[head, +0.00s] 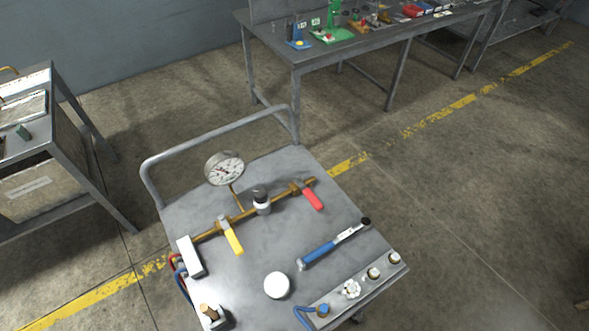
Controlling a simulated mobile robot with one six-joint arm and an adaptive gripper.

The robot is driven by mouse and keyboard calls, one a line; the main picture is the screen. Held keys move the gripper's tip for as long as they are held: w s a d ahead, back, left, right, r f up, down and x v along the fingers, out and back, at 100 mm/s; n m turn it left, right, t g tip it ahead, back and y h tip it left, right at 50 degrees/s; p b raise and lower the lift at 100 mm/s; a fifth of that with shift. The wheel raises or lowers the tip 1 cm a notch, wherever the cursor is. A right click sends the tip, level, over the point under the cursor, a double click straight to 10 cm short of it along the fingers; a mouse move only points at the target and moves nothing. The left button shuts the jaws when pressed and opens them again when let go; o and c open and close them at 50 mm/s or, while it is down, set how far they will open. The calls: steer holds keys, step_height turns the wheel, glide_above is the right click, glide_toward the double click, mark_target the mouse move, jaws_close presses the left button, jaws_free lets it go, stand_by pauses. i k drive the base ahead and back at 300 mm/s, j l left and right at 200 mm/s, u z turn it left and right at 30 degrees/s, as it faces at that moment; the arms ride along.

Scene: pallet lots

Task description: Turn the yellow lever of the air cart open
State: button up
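The air cart (200,275) is a grey metal-topped cart with a tubular handle, in the lower middle of the head view. A brass pipe runs across its top. The yellow lever (232,238) sits on the pipe's left part and points toward the near side, slanting across the line of the pipe. A red lever (312,198) sits at the pipe's right end. A round pressure gauge (224,168) stands above the pipe, with a dark-topped fitting (261,200) on the pipe between the levers. My gripper is not in view.
On the cart top lie a blue-handled tool (318,252), a white round object (277,285) and a strip with several fittings (352,290). A workbench (345,55) with small items stands behind, and a grey rack (50,150) stands left. Floor at right is clear.

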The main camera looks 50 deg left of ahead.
mark_target(231, 237)
steer(key=u, duration=2.7)
steer(key=i+l, duration=0.05)
